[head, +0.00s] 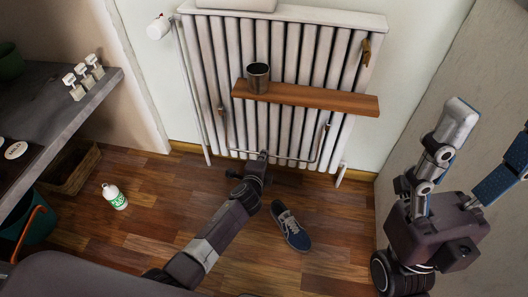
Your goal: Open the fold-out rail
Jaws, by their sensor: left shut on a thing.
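The fold-out rail (291,158) is a thin metal bar with side arms, low on the front of the white radiator (291,45), below the wooden shelf. The right side arm rises to a pivot near the shelf's underside. My left gripper (262,156) is shut on the middle of the bar; its fingers are small in the view and partly hide the bar there.
A metal cup (258,78) stands on the wooden shelf (320,98). A dark counter (50,100) borders the left; a wall borders the right.

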